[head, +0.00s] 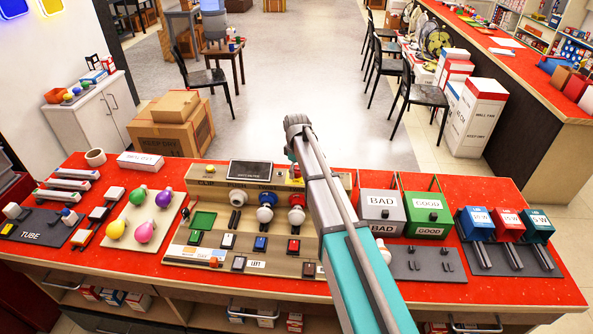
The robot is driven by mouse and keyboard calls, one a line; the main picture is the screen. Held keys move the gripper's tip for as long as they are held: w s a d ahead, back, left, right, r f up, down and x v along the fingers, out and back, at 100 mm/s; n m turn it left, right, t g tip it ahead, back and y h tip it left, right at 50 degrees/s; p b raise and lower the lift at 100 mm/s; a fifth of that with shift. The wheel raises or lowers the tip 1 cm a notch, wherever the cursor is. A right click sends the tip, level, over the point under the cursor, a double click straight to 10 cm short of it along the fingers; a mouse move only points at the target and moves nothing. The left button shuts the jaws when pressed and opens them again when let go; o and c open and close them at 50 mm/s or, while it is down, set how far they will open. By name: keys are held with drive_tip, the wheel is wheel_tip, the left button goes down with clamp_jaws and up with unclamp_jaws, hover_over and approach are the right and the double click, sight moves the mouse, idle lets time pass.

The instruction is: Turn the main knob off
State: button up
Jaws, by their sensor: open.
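The beige control panel (180,246) lies on the red-topped counter, in the middle of the head view. It carries a dark screen (250,170), bulbs in sockets, a green square (203,221) and several rocker switches, among them a blue one (261,243) and a red one (293,246). A small yellow and red part (297,173) shows at the back edge beside my arm. I cannot tell which part is the main knob. My arm crosses over the panel's right side and hides some of it.
To the right stand a grey BAD box (382,208), a green GOOD box (428,213) and several small colored bins (508,224). Open floor (275,95) lies behind the counter.

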sight(297, 168)
drive_tip(key=shift+m, duration=0.4)
drive_tip(key=m, duration=0.3)
drive_tip(key=shift+m, duration=0.3)
drive_tip(key=m, duration=0.4)
drive_tip(key=shift+m, duration=0.3)
drive_tip(key=m, duration=0.4)
drive_tip(key=shift+d+m, duration=0.1)
drive_tip(key=shift+m, duration=0.2)
drive_tip(key=m, duration=0.4)
wheel_tip(297, 168, up, 14)
drive_tip(key=p, duration=1.4)
drive_tip(key=s+d+f+n+b, duration=0.2)
drive_tip(key=s+d+f+b, duration=0.1)
drive_tip(key=s, duration=0.6)
drive_tip(key=s+d+f+n+b, duration=0.2)
drive_tip(key=s+f+b, duration=0.4)
drive_tip(key=s, duration=0.4)
drive_tip(key=s+d+f+n+b, duration=0.2)
drive_tip(key=s+d+f+b, duration=0.2)
drive_tip(key=s, duration=0.5)
drive_tip(key=shift+s+f+b, duration=0.3)
drive_tip(key=shift+f+b, duration=0.15)
drive_tip(key=shift+b, duration=0.05)
drive_tip(key=shift+d, duration=0.1)
